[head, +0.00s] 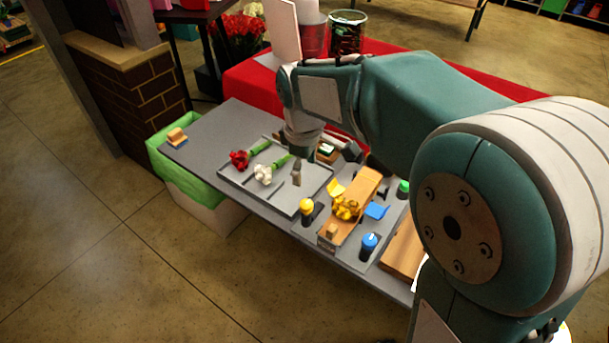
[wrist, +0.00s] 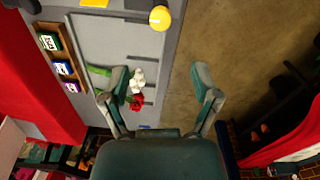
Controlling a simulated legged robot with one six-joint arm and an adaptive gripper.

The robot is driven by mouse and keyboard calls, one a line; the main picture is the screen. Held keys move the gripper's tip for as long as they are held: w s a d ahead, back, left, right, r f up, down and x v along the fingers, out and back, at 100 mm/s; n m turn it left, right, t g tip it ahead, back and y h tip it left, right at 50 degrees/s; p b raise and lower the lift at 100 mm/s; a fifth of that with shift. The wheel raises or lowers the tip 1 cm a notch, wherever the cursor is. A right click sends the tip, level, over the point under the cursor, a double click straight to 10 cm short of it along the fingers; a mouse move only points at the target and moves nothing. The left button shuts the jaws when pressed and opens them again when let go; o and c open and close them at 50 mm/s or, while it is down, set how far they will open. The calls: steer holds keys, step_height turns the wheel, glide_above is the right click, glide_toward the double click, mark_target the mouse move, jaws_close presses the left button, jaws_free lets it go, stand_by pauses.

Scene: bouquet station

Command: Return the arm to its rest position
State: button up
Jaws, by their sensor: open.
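My arm reaches over the grey table (head: 212,128) in the head view, with my gripper (head: 322,163) above the right part of the grey tray (head: 268,203). In the wrist view my gripper (wrist: 161,82) has its two fingers wide apart with nothing between the tips. A red flower (head: 240,159) and a white flower (head: 263,174), with green stems, lie on the tray. In the wrist view the white flower (wrist: 137,80) and red flower (wrist: 137,102) show beside the left finger, which hides part of the stems. The arm hides the table's far right part.
A green-lined bin (head: 185,180) stands by the table's left end. A red-covered table (head: 243,88) stands behind.

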stand_by(0.4)
steer(key=s+d+r+m+t, duration=0.2)
steer(key=s+d+m, duration=0.4)
steer(key=s, duration=0.3)
steer(key=s+d+r+m+t, duration=0.3)
steer(key=s+d+m, duration=0.3)
steer(key=s, duration=0.3)
steer(key=shift+s+d+r, duration=0.35)
steer(key=shift+s+d, duration=0.05)
steer(key=shift+d, duration=0.05)
